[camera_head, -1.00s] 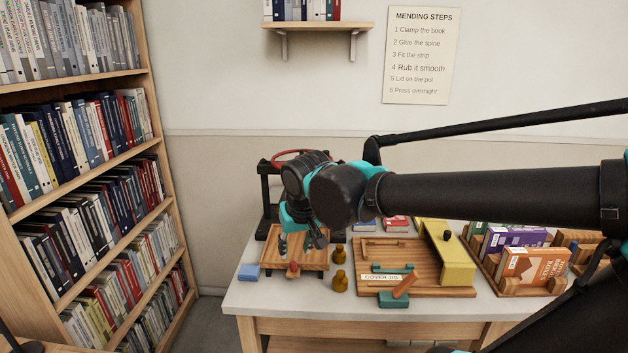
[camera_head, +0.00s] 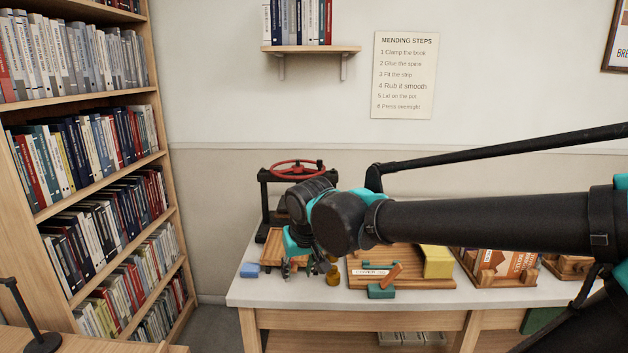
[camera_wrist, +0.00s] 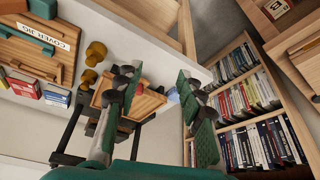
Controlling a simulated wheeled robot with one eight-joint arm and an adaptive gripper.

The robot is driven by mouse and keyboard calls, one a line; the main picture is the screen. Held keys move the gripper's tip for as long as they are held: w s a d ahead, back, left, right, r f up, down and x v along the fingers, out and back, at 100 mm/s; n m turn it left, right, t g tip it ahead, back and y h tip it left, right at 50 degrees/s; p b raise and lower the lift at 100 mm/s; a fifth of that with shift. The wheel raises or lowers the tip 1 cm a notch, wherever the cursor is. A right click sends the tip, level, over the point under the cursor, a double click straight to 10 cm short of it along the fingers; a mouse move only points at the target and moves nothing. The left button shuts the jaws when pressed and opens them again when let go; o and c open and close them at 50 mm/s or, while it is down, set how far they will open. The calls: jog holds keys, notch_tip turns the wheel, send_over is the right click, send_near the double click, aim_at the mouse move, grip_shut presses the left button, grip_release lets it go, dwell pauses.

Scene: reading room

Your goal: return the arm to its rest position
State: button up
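My arm reaches across the head view from the right, and my gripper (camera_head: 300,268) hangs from its end, pointing down over the left part of the workbench (camera_head: 420,298). In the wrist view my gripper (camera_wrist: 155,80) shows two green-padded fingers spread well apart with nothing between them. In the head view the gripper partly hides a wooden tray (camera_head: 270,246) and a brass-coloured pot (camera_head: 333,277). Whether the fingers touch anything cannot be told.
A book press with a red wheel (camera_head: 298,163) stands behind my wrist. A wooden board (camera_head: 430,284), a yellow block (camera_head: 438,262) and book racks (camera_head: 500,277) lie under the arm. A blue block (camera_head: 250,270) is at left. A tall bookcase (camera_head: 164,190) fills the left side.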

jog(key=s+d+f+m, duration=0.2)
jog(key=d+f, duration=0.5)
jog(key=d, duration=0.4)
jog(key=s+d+f+m+h, duration=0.1)
jog(key=s+d+f, duration=0.2)
jog(key=d+f, duration=0.5)
jog(key=d, duration=0.3)
jog(key=shift+d+f+m, duration=0.3)
jog(key=shift+d+m, duration=0.1)
